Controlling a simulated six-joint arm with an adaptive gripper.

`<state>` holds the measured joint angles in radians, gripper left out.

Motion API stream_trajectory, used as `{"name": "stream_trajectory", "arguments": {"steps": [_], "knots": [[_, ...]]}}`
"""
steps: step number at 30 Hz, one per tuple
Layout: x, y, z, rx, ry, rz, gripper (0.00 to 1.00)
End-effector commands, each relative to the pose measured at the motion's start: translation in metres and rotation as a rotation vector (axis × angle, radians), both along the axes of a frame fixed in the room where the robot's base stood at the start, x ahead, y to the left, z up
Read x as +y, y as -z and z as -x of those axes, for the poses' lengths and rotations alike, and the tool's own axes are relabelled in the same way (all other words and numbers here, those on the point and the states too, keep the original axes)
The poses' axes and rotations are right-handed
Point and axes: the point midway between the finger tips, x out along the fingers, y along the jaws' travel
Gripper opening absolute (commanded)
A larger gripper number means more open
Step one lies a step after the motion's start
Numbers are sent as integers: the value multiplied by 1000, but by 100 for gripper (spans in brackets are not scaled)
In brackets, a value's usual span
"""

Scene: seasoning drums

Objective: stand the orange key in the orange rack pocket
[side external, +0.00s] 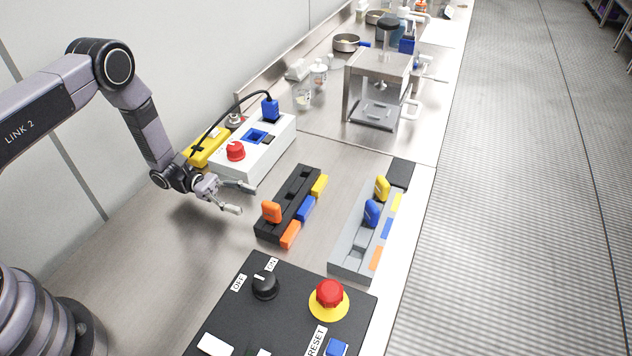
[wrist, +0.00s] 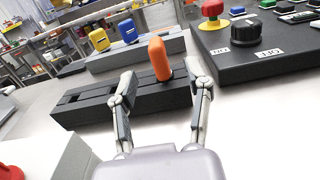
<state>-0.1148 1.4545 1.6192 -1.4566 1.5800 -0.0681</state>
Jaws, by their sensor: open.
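The orange key (side external: 271,211) stands upright in the near-end pocket of the black rack (side external: 290,199). That pocket lies beside the rack's orange tab (side external: 291,234). In the wrist view the orange key (wrist: 159,57) shows between and beyond my fingers. My gripper (side external: 236,197) is open and empty, to the left of the black rack and apart from the key. The grey rack (side external: 346,246) stands to the right, with a blue key (side external: 371,212) and a yellow key (side external: 382,188) upright in it. The grey rack's pocket beside its orange label (side external: 376,258) holds no key.
A black control panel (side external: 233,302) with a red emergency button (side external: 330,293) and a knob (side external: 265,285) lies in front of the racks. A white box (side external: 262,153) with a red knob stands behind my gripper. Bare bench lies between the racks.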

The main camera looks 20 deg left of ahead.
Motion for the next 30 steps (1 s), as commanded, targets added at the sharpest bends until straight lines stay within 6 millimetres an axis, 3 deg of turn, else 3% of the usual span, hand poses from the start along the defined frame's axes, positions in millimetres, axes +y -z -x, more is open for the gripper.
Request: {"name": "stream_trajectory", "arguments": {"steps": [8,16,25,30], "knots": [[-25,-1,-1,-1,2,-1,50],[-63,-4,-3,0,3,-2,50],[-68,-5,-3,-1,0,-3,50],[-68,-5,-3,-1,0,-2,28]]}}
